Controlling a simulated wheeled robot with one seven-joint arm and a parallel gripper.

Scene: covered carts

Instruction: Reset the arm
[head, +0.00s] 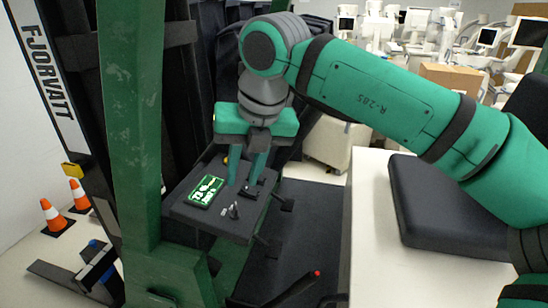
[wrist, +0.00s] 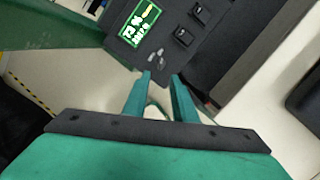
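My arm (head: 385,100) is green with grey joints and reaches in from the right, then bends down. My gripper (head: 243,184) points down over a dark control panel (head: 222,226) on the green-framed machine. In the wrist view, the two green fingers of my gripper (wrist: 162,75) are apart with a clear gap and hold nothing. The panel carries a green and white display (head: 206,191), dark switches (wrist: 185,37) and small grey levers or keys (head: 233,211). The fingertips look close to the panel; I cannot tell if they touch it.
The machine's green mast (head: 135,120) stands close on the left of my gripper. A dark seat cushion (head: 435,205) on a white surface lies to the right, under my arm. Orange cones (head: 54,217) stand on the floor at left. Covered carts and monitors fill the back right.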

